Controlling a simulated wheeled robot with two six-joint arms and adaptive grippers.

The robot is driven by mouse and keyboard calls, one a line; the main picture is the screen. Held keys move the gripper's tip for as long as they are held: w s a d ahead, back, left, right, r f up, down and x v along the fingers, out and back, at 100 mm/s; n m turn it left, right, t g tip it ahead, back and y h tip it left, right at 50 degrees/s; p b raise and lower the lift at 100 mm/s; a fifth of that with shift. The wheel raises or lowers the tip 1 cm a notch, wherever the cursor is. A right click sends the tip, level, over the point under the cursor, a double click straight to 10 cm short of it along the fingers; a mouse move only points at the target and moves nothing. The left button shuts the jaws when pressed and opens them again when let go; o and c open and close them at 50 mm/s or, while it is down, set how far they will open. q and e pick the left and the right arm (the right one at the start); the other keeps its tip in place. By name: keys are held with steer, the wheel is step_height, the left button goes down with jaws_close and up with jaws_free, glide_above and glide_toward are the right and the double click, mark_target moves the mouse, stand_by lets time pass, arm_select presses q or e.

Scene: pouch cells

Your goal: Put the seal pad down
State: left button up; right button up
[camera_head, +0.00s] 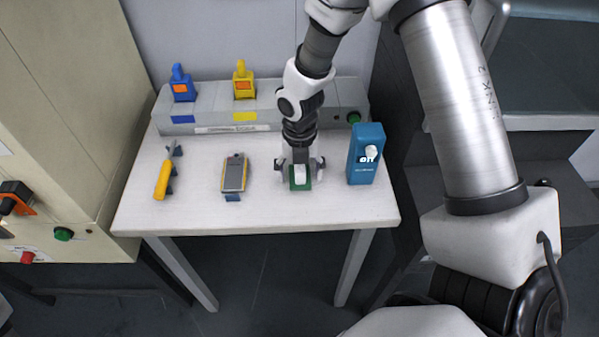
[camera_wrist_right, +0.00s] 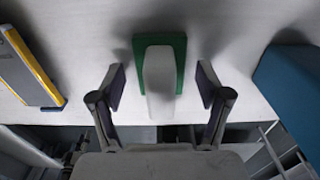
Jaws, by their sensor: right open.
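The seal pad, a white block (camera_head: 300,173), sits on a green base (camera_head: 300,185) on the white table (camera_head: 220,219), near the front edge. In the right wrist view the white block (camera_wrist_right: 159,80) lies over the green base (camera_wrist_right: 176,47). My right gripper (camera_head: 300,178) is open around the block from above; in the wrist view its two fingers (camera_wrist_right: 162,90) stand apart on either side with gaps to the block. My left gripper is not in view.
A blue box (camera_head: 361,165) stands close to the right of the gripper. A grey and yellow handheld device (camera_head: 234,174) and a yellow-handled tool (camera_head: 163,180) lie to the left. Blue (camera_head: 181,85) and yellow (camera_head: 243,82) items stand on the grey rack (camera_head: 210,115) behind.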

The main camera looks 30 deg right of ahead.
step_height(320, 180, up, 8)
steer(key=shift+f+p, duration=0.1)
steer(key=shift+p, duration=0.55)
steer(key=shift+w, duration=0.1)
